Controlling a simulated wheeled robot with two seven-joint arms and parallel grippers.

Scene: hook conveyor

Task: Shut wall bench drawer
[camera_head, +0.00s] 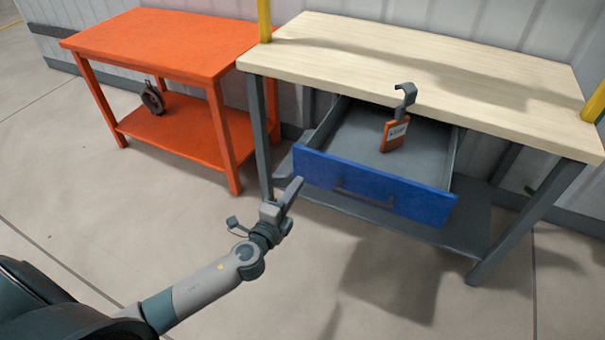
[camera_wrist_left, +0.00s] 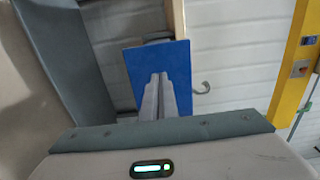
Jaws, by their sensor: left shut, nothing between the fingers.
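The wall bench drawer (camera_head: 372,188) has a blue front and grey sides and stands pulled out from under the light wood bench top (camera_head: 430,65). An orange tagged item with a grey hook (camera_head: 396,134) is in the drawer. My left gripper (camera_head: 296,184) is shut and empty, near the left end of the blue front. In the left wrist view its closed fingers (camera_wrist_left: 159,85) overlap the blue drawer front (camera_wrist_left: 182,62); I cannot tell whether they touch it. My right gripper is not in view.
An orange table (camera_head: 170,42) with a lower shelf stands to the left, with a dark round item (camera_head: 153,98) on that shelf. Yellow posts (camera_head: 264,20) rise by the bench. The bench has grey legs (camera_head: 530,222) and a lower shelf. The floor in front is clear.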

